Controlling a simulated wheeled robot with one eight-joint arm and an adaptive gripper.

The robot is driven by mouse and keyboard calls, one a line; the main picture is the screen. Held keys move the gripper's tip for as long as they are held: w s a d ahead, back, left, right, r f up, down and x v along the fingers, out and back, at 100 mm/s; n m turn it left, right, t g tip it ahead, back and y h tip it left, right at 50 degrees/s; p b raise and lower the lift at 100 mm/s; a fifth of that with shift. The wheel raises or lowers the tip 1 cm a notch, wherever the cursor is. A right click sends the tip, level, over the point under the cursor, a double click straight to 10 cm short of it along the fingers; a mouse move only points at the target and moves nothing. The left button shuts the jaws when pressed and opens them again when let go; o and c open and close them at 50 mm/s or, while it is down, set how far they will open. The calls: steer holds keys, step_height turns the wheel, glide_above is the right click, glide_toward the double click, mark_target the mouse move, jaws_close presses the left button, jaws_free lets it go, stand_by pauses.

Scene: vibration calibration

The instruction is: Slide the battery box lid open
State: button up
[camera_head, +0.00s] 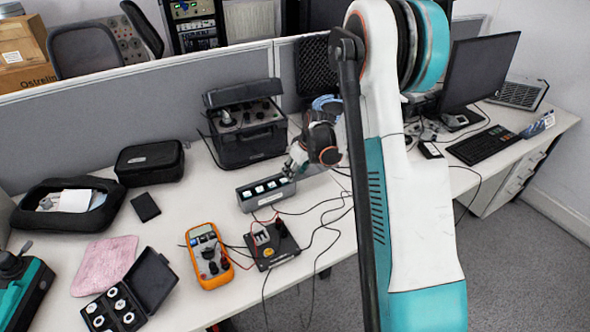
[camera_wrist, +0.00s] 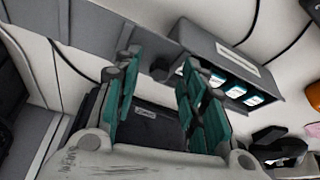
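The battery box (camera_head: 262,203) is a grey oblong box on the white desk, with several lit white-blue squares showing in its top. It also shows in the wrist view (camera_wrist: 240,55), at upper right. A flat grey strip, perhaps the lid (camera_wrist: 85,22), runs left from the box there; I cannot tell its exact edges. A small dark knob (camera_wrist: 160,70) shows near their join. My gripper (camera_head: 289,170) is at the right end of the box in the head view. Its teal fingers (camera_wrist: 155,70) are apart in the wrist view, with nothing clearly held; contact is unclear.
An orange multimeter (camera_head: 208,256) and a small black terminal unit (camera_head: 272,244) with loose cables lie in front. A black instrument case (camera_head: 247,145) stands behind the box. A black pouch (camera_head: 150,163) is to the left. Cables cross the desk at right.

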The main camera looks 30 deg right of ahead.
steer(key=shift+r, duration=0.1)
steer(key=v, duration=1.1)
steer(key=shift+s+r, duration=0.3)
steer(key=shift+r, duration=0.05)
